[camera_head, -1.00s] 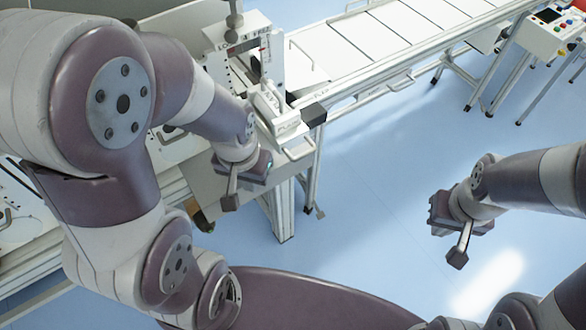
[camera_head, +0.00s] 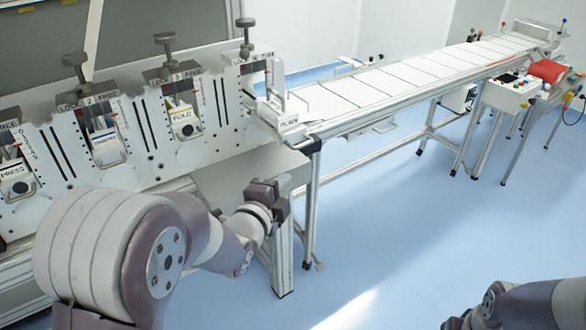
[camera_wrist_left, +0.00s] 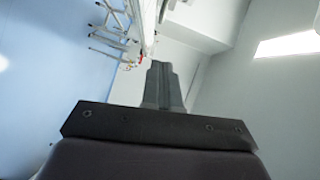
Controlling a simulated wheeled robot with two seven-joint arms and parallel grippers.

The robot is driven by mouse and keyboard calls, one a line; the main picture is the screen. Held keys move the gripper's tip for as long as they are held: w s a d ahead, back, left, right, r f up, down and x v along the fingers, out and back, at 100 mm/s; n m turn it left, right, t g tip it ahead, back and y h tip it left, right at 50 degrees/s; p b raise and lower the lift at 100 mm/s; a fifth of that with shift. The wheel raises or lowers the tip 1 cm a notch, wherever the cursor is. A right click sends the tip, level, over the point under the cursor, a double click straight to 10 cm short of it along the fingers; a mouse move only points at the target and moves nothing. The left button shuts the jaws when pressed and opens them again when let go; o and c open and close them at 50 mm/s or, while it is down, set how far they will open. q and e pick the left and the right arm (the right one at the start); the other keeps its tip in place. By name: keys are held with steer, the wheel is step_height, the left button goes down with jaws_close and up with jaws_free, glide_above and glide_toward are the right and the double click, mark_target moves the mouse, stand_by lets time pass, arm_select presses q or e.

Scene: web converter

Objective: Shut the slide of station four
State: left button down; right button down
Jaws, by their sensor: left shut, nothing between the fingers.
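Station four (camera_head: 230,78) is the rightmost upright white unit on the machine, with a grey knob on top and a lock/free scale. Its slide (camera_head: 274,114), a white block with a dark-lettered front, stands out from the frame toward the conveyor's near end. My left gripper (camera_head: 277,188) is below and in front of this slide, apart from it. Its fingers (camera_wrist_left: 163,86) are shut and empty in the left wrist view, where the slide cannot be made out. My right gripper (camera_head: 455,323) is at the bottom right, mostly cut off by the picture edge.
Several similar stations stand to the left, including one labelled FOLD (camera_head: 183,118). A white conveyor (camera_head: 400,82) runs to the back right on legs. A control box (camera_head: 510,92) stands beside it. The blue floor (camera_head: 400,220) in front is clear.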

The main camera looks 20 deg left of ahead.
arm_select(q)
steer(key=w, duration=0.3)
glide_toward(299, 148)
steer(key=w+d, duration=0.2)
steer(key=d, duration=0.1)
steer(key=w+a+p, duration=0.1)
steer(key=w+a, duration=0.1)
steer(key=w, duration=0.1)
steer(key=shift+a+f+p, duration=0.15)
steer(key=shift+f+p, duration=0.05)
steer(key=shift+p, duration=0.2)
steer(key=shift+w+a+f, duration=0.1)
steer(key=shift+w+f, duration=0.05)
steer(key=shift+w, duration=0.1)
arm_select(e)
steer(key=shift+w+r, duration=0.25)
steer(key=shift+r, duration=0.55)
